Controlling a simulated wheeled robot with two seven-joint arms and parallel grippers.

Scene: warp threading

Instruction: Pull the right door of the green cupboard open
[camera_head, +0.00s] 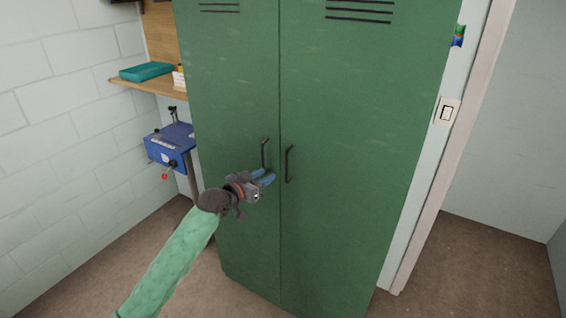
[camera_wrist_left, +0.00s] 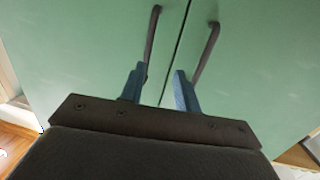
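The green cupboard shows both doors shut in the head view. Its right door (camera_head: 345,150) carries a dark bar handle (camera_head: 289,164) beside the centre seam, and the left door (camera_head: 232,90) has a matching handle (camera_head: 264,153). My left gripper (camera_head: 270,177) is just in front of the doors, below and between the handles. In the left wrist view its two blue fingers (camera_wrist_left: 160,82) are apart with nothing between them. The right door's handle (camera_wrist_left: 208,50) is ahead of the right finger there, and the left handle (camera_wrist_left: 152,42) is ahead of the left finger. My right gripper is out of view.
A blue machine (camera_head: 172,146) on a post stands left of the cupboard, below a wooden shelf (camera_head: 160,86) holding a teal item (camera_head: 146,71). A light switch (camera_head: 447,112) and a door frame (camera_head: 440,150) are at the right. The floor (camera_head: 480,270) at right is clear.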

